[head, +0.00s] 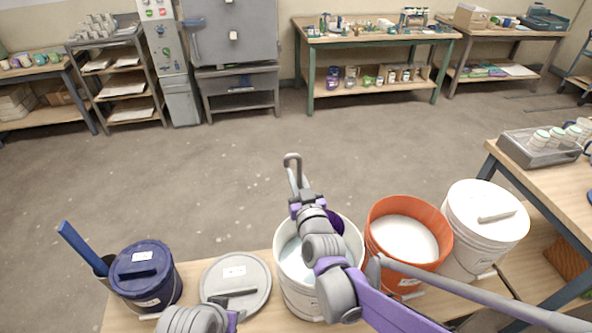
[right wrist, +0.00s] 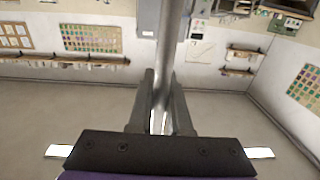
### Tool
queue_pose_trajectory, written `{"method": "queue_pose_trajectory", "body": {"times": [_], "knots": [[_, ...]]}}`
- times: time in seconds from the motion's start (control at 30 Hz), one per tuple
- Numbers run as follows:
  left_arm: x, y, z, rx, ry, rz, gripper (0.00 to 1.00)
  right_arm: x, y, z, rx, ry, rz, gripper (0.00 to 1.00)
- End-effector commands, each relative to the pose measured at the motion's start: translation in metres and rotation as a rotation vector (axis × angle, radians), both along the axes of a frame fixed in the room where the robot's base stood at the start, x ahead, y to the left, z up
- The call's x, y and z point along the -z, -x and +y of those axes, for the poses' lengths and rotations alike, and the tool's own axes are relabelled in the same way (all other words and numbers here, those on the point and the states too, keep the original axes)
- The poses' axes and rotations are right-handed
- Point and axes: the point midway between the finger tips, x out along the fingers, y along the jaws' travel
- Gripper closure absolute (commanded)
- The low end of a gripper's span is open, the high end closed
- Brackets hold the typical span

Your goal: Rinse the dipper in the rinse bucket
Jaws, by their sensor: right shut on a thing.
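My right gripper (head: 304,203) is shut on the grey metal handle of the dipper (head: 292,165), whose hooked end sticks up past the fingers. The right wrist view shows the handle (right wrist: 172,50) between the two dark fingers (right wrist: 161,105). The open white bucket (head: 298,297), holding pale bluish liquid, appears to be the rinse bucket. My right gripper and forearm are over it and cover much of its opening. The dipper's lower end is hidden, so I cannot tell whether it is in the liquid. Part of my left arm shows at the bottom edge, but not its fingertips.
An orange bucket (head: 380,245) of white liquid stands close right of the white one, then a lidded white bucket (head: 470,240). The floor beyond is clear.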

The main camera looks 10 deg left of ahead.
Motion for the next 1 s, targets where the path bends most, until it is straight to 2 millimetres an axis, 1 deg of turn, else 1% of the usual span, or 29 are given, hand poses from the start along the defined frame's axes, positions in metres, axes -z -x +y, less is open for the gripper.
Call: {"method": "queue_pose_trajectory", "body": {"times": [0.23, 0.47, 1.0], "knots": [[-0.01, -0.004, 0.0, 0.0, 0.0, -0.007, 0.5, 0.022, 0.001, -0.009, 0.001, -0.036, -0.01, 1.0], [0.0, 0.0, 0.0, 0.0, 0.0, 0.0, 0.5, 0.047, 0.003, -0.016, 0.002, -0.069, -0.016, 1.0], [0.041, 0.012, 0.0, 0.0, 0.0, 0.022, 0.5, 0.1, 0.008, -0.033, 0.001, -0.147, -0.031, 1.0]]}}
